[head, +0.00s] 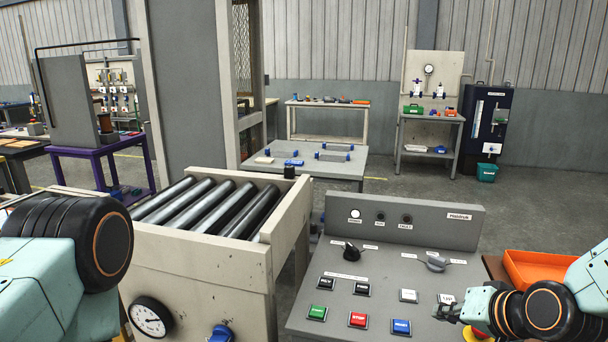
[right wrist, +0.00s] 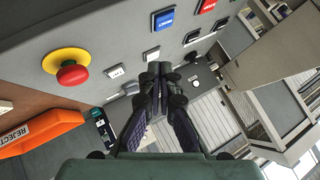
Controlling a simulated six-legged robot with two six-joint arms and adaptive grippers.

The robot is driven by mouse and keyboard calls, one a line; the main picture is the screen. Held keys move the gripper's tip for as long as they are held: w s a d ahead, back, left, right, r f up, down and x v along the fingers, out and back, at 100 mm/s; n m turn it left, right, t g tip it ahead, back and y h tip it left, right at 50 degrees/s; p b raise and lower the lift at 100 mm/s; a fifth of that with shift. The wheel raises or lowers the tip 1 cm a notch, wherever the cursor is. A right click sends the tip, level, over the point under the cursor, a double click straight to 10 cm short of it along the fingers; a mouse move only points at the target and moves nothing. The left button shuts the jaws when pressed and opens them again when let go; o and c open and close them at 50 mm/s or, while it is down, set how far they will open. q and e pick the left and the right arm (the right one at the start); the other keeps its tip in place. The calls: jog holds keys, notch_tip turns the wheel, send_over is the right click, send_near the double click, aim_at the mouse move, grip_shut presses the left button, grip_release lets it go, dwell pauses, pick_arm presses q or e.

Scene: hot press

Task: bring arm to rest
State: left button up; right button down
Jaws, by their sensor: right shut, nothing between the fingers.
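My right gripper (head: 446,310) is at the lower right of the head view, over the right part of the grey control panel (head: 345,275). In the right wrist view its fingers (right wrist: 160,72) are shut together with nothing between them. Panel buttons lie beyond the tips in that view; I cannot tell whether the fingers touch the panel. My left arm (head: 60,250) fills the lower left of the head view, and its gripper is out of frame.
A red emergency stop (right wrist: 72,75) on a yellow base sits near the right gripper. An orange reject tray (head: 535,268) stands right of the panel. A roller conveyor (head: 195,210) with a pressure gauge (head: 150,317) is to the left. Open floor lies behind the panel.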

jog(key=s+a+f+n+g+h+b, duration=0.1)
jog(key=s+f+n+g+b, duration=0.1)
jog(key=s+f, duration=1.2)
jog(key=s+a+f+n+g+h+b, duration=0.1)
jog(key=s+f+g+b, duration=0.3)
jog(key=s+f, duration=1.1)
jog(key=s+n+g+h, duration=0.1)
jog(key=s+g, duration=0.2)
jog(key=shift+a+f, duration=0.2)
jog(key=shift+a, duration=0.1)
jog(key=shift+s, duration=0.1)
